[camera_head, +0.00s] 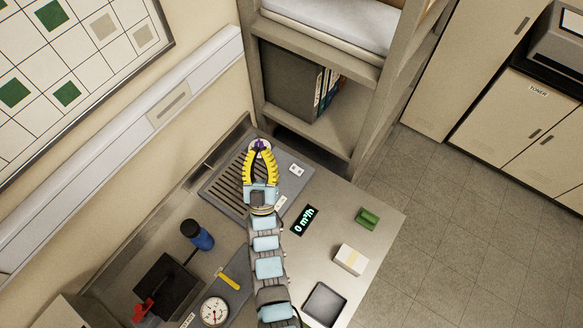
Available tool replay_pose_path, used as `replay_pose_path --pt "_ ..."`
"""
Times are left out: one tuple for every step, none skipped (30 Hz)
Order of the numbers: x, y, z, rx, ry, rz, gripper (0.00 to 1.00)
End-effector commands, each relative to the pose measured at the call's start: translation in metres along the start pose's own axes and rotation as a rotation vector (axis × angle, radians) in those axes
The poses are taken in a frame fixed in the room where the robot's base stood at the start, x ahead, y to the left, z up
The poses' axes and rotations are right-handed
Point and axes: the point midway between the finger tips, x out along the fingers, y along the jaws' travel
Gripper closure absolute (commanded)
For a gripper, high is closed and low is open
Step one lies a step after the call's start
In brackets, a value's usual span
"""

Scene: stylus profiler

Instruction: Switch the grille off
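The slotted extraction grille (222,188) is set in a grey panel at the back of the bench. A small purple knob (260,145) on a pale round base is at the panel's back edge. My gripper (261,148) reaches over the panel, its yellow fingers bowed around a gap and their tips closed in on both sides of the knob. The fingers hide part of the knob, and any pointer mark is too small to read. A black display (305,220) right of my arm reads "0 m³/h". A small white plate (297,170) is on the panel's right part.
A blue bottle (197,235), a yellow-handled tool (228,279) and a dial gauge (214,311) are left of my arm. A green object (368,217), a pale box (350,259) and a dark tray (325,303) are on the right. A shelf unit (310,138) stands close behind the panel.

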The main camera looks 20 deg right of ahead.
Motion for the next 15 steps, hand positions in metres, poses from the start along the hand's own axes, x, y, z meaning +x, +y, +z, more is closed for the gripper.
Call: replay_pose_path --pt "0.013 -0.002 0.031 -0.05 -0.065 0.005 1.0" --pt "0.019 -0.004 0.047 -0.081 -0.105 0.001 1.0" --pt "0.025 -0.009 0.071 -0.118 -0.166 -0.01 1.0" --pt "0.032 -0.011 0.085 -0.145 -0.204 -0.017 1.0" --pt "0.038 -0.014 0.101 -0.172 -0.244 -0.029 1.0" --pt "0.045 -0.018 0.12 -0.208 -0.294 -0.047 1.0" --pt "0.049 -0.021 0.136 -0.232 -0.335 -0.065 1.0" --pt "0.055 -0.025 0.149 -0.255 -0.369 -0.083 1.0" --pt "0.061 -0.029 0.167 -0.287 -0.416 -0.112 1.0" --pt "0.065 -0.032 0.179 -0.31 -0.449 -0.134 1.0" --pt "0.07 -0.036 0.191 -0.332 -0.481 -0.16 1.0" --pt "0.076 -0.041 0.206 -0.36 -0.521 -0.197 1.0" --pt "0.078 -0.046 0.217 -0.381 -0.551 -0.229 1.0" --pt "0.082 -0.049 0.227 -0.403 -0.578 -0.26 1.0" --pt "0.089 -0.054 0.239 -0.431 -0.608 -0.304 1.0"
